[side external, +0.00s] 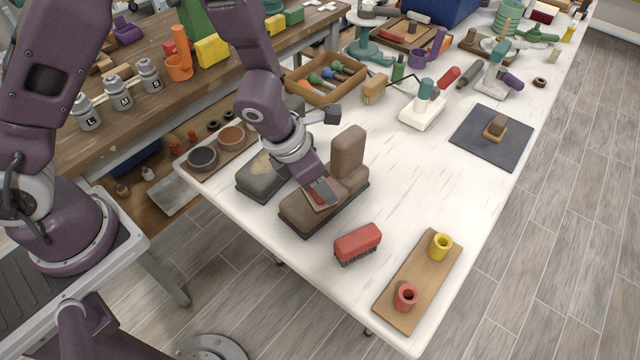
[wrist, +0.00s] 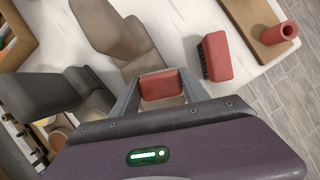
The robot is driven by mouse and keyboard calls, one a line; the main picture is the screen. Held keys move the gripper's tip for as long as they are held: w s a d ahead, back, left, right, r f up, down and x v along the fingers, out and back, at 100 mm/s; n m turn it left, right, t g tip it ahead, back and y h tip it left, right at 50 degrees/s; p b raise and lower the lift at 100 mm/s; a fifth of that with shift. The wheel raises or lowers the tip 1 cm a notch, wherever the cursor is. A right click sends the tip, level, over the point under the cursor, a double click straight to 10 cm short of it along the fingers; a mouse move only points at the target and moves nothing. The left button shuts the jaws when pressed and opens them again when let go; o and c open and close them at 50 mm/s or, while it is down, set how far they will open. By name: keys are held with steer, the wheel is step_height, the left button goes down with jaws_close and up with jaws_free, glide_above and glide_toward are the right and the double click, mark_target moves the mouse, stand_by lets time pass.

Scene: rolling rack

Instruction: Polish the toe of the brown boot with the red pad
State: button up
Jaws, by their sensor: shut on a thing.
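The brown boot (side external: 347,160) stands upright near the table's front edge, its toe toward the lower left. It also shows in the wrist view (wrist: 128,32). My gripper (side external: 320,194) is over the front of the boot, pointing down, shut on the red pad (wrist: 161,85). The pad is low over the toe, and a paler patch shows beside it. I cannot tell whether the pad touches the leather. My fingers hide part of the toe.
A grey boot (side external: 262,180) stands close on the left. A red brush (side external: 357,242) lies right of the toe. A wooden board (side external: 420,279) with yellow and red cups is further right. Two open tins (side external: 203,158) sit at the left edge. White table is clear behind the brush.

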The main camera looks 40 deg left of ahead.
steer(key=shift+w+a, duration=0.15)
steer(key=shift+a, duration=1.4)
steer(key=shift+w+a, duration=0.15)
steer(key=shift+a, duration=1.35)
steer(key=shift+w+d, duration=0.1)
steer(key=shift+w, duration=0.7)
steer(key=shift+s+d, duration=0.25)
steer(key=shift+d, duration=1.65)
steer(key=shift+s+d, duration=0.2)
steer(key=shift+d, duration=1.7)
step_height(320, 180, up, 7)
steer(key=shift+f, duration=0.2)
